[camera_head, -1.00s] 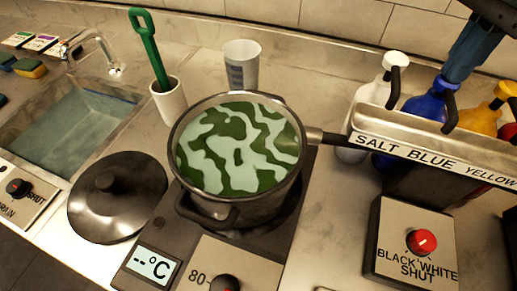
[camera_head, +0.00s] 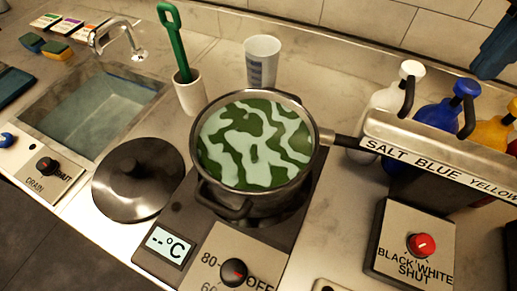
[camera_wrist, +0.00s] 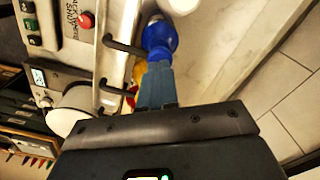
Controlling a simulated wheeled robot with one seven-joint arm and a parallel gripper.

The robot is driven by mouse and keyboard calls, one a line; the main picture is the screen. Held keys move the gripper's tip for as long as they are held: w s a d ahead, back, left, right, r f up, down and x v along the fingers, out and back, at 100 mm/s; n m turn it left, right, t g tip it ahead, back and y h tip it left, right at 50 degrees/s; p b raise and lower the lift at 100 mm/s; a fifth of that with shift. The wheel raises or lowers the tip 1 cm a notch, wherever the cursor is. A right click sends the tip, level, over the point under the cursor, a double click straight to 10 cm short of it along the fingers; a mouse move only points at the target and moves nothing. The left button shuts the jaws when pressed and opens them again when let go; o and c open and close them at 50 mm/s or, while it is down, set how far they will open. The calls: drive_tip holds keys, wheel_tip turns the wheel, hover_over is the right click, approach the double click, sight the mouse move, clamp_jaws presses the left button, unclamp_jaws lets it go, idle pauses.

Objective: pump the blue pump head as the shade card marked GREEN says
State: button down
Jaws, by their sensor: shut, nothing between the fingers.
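The blue pump bottle (camera_head: 433,105) stands behind the labelled trough at the right, its blue pump head (camera_head: 467,88) on top with a dark spout. My gripper (camera_head: 486,74) is at the upper right, its blue-grey fingers together and empty, apart from the pump head in the picture. In the wrist view my fingers (camera_wrist: 156,85) point toward the blue pump head (camera_wrist: 160,38). Several shade cards (camera_head: 73,27) lie at the far upper left; their words are too small to read, so I cannot tell which is GREEN.
White (camera_head: 385,100) and yellow (camera_head: 490,130) pump bottles flank the blue one. The trough (camera_head: 430,135) runs in front. A pot (camera_head: 230,190) of green-and-pale patterned liquid stands on the hotplate.

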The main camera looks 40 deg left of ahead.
drive_tip(key=shift+r, duration=0.15)
wheel_tip(320, 180, up, 6)
drive_tip(key=p, duration=0.5)
drive_tip(key=shift+p, duration=0.35)
idle(0.5)
